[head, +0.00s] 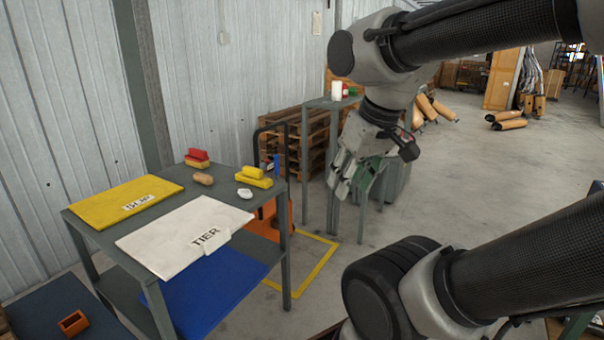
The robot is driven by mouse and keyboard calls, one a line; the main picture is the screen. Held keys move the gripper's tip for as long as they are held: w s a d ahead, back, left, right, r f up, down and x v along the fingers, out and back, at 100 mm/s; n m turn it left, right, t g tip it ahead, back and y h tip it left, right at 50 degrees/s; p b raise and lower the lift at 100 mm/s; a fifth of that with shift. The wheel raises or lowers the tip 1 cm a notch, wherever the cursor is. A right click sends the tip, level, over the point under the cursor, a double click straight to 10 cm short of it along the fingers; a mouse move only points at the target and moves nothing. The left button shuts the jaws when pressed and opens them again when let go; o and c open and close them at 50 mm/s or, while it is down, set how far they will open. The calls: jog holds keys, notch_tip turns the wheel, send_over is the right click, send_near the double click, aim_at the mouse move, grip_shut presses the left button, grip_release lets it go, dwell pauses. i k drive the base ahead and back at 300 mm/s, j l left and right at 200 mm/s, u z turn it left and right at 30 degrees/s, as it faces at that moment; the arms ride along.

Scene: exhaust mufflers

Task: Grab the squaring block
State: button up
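I cannot tell for certain which piece is the squaring block. On the grey table (108,243) lie a yellow block pair (254,176), a red block on a yellow one (197,158), a tan rounded block (203,179) and a small white piece (245,194). A hollow orange block (73,323) sits on a dark surface at the lower left. My gripper (352,189) points down to the right of the table, well apart from all of these. Its fingers look spread, with nothing visible between them.
A yellow mat (125,200) and a white mat marked TIER (185,235) cover much of the tabletop. A taller narrow stand (333,104) holds small white, red and green items behind my gripper. Wooden pallets (305,140) stand by the wall. Open floor lies right.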

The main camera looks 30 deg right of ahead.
aim_at(252, 176)
jog(key=z, duration=0.35)
jog(key=u, duration=0.4)
jog(key=i+l+u, duration=0.35)
jog(key=l+u, duration=0.15)
jog(key=l, duration=0.2)
jog(key=i+l+u, duration=0.2)
jog(key=l, duration=0.2)
jog(key=i+l, duration=0.15)
jog(key=l, duration=0.3)
jog(key=i+l+u, duration=0.1)
jog(key=l, duration=0.35)
jog(key=i+l, duration=0.15)
jog(key=l, duration=0.3)
jog(key=i+l, duration=0.1)
jog(key=l, duration=0.35)
jog(key=i+l+u, duration=0.1)
jog(key=l, duration=0.35)
